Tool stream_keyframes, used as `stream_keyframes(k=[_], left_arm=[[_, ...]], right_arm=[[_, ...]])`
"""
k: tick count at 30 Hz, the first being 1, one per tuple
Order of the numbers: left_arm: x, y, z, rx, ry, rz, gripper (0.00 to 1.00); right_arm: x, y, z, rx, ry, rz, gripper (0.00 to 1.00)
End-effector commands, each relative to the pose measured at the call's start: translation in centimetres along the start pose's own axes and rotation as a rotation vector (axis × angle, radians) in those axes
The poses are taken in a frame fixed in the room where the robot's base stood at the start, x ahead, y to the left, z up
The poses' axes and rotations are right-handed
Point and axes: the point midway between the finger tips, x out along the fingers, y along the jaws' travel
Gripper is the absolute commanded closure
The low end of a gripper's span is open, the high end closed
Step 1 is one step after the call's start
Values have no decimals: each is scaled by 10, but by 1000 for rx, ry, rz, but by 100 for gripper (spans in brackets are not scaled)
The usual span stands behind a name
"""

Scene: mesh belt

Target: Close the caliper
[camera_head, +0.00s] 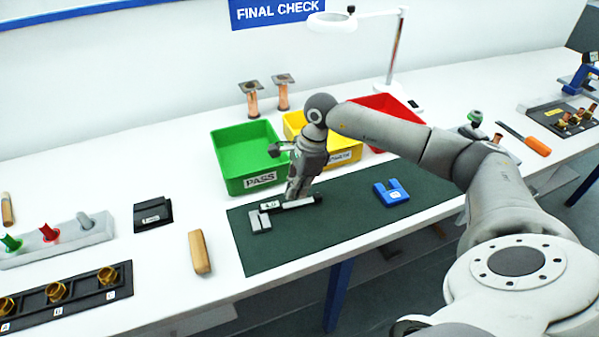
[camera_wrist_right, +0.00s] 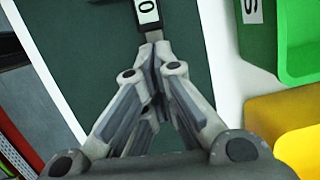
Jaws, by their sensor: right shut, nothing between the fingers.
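The caliper (camera_head: 290,204) lies on the dark green mat (camera_head: 340,232), with a pale display on its dark slider and a grey block (camera_head: 259,221) at its left end. My right gripper (camera_head: 293,197) is lowered over the caliper and is shut. In the right wrist view the fingertips of my right gripper (camera_wrist_right: 155,47) are together at the end of the caliper's dark part, beside the white display (camera_wrist_right: 147,11). I cannot tell whether they touch it. The gripper hides part of the caliper. My left gripper is not in view.
Behind the mat stand a green PASS bin (camera_head: 228,184), a yellow bin (camera_head: 346,158) and a red bin (camera_head: 365,112). A blue U-shaped block (camera_head: 391,193) lies on the mat's right. A wooden-handled piece (camera_head: 200,252) lies left of the mat. A lamp (camera_head: 396,52) stands behind.

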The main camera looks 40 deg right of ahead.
Motion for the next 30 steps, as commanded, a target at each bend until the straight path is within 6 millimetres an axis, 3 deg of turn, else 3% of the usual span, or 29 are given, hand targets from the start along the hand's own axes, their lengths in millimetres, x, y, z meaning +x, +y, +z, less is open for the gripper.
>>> stream_keyframes(k=[7, 17, 24, 30], left_arm=[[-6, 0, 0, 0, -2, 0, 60], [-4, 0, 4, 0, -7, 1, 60], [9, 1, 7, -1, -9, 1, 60], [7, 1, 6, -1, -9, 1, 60]], right_arm=[[18, 0, 0, -1, 0, 0, 100], [20, 0, 1, -2, -1, -1, 100], [26, 0, 20, -4, -3, -1, 100], [24, 0, 21, -2, -2, 0, 100]])
